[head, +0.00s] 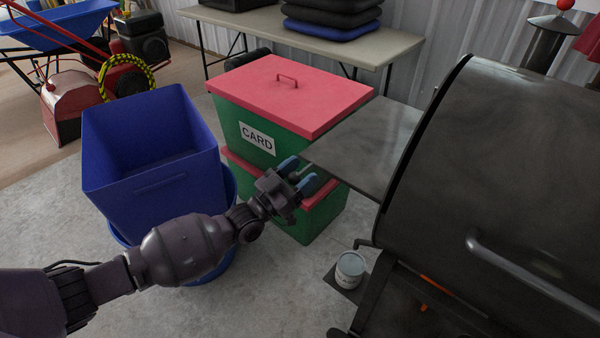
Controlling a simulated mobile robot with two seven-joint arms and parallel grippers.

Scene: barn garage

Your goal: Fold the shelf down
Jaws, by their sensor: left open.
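The shelf (372,142) is a flat grey metal plate on the left side of a large black barrel grill (490,190). It sticks out level toward the left, in front of the stacked boxes. My left gripper (306,176) is open, with blue fingertips, close to the shelf's near left corner. I cannot tell if a finger touches the shelf. The underside of the shelf is hidden. My right gripper is not in view.
Green boxes with red lids (290,95), one marked CARD, stand behind the gripper. Blue bins (150,160) stand to the left. A small tin (350,268) sits on a low ledge by the grill. A table (310,38) is at the back.

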